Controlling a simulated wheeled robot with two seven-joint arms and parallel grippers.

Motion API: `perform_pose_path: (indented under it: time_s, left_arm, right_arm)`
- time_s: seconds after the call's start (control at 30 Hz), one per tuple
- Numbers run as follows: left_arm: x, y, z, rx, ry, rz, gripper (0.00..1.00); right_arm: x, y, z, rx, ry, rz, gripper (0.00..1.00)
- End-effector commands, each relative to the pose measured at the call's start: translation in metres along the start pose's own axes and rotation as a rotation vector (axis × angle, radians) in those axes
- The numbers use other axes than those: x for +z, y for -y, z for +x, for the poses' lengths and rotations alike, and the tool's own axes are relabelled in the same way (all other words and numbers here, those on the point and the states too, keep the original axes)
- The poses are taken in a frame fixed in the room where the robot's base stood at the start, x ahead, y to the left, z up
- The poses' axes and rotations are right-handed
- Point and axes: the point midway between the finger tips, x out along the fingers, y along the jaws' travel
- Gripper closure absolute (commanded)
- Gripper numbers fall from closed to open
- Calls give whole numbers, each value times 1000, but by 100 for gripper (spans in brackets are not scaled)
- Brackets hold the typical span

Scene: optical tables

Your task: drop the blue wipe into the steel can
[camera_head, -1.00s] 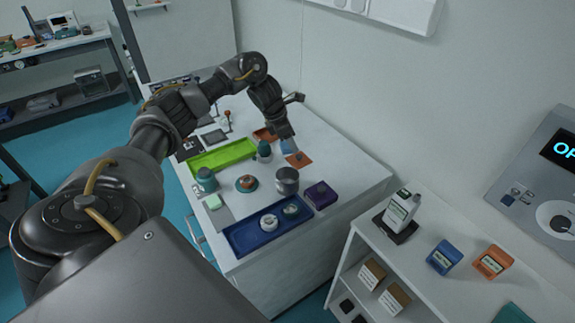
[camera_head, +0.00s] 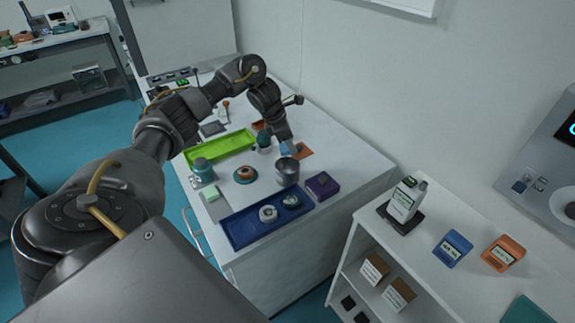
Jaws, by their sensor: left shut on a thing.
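The steel can (camera_head: 287,174) stands upright on the white table, its open top facing up. My left arm comes in from the left and reaches over the table. My left gripper (camera_head: 285,146) points down just behind the can and is shut on the blue wipe (camera_head: 286,151). Only a small part of the wipe shows, at the fingertips, near the can's back rim. I cannot tell its exact height above the table or can. My right gripper is not in view.
An orange square (camera_head: 304,151) lies right of the gripper. Around the can are a purple box (camera_head: 322,186), a blue tray (camera_head: 237,238) with round items, a red-and-teal round item (camera_head: 245,174) and a green tray (camera_head: 219,151). A white shelf (camera_head: 433,237) stands at right.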

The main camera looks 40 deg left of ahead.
Motion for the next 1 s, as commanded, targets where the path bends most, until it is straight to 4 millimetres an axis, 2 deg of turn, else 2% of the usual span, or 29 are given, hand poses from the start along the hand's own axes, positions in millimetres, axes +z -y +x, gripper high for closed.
perform_pose_path:
  time_s: [0.23, 0.27, 0.43, 0.77, 0.87, 1.0]
  left_arm:
    - [0, 0, 0, 0, 0, 0, 74]
    - [0, 0, 0, 0, 0, 0, 52]
    - [0, 0, 0, 0, 0, 0, 30]
    - [0, 0, -4, 1, 1, 0, 30]
    - [1, -1, -17, 4, 2, 3, 30]
    - [1, -2, -45, 6, 3, 3, 30]
  right_arm:
    - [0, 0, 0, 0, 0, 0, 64]
    - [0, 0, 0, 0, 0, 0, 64]
    - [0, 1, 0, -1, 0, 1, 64]
    - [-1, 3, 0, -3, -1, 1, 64]
    - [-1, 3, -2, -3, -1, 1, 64]
    - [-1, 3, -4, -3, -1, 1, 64]
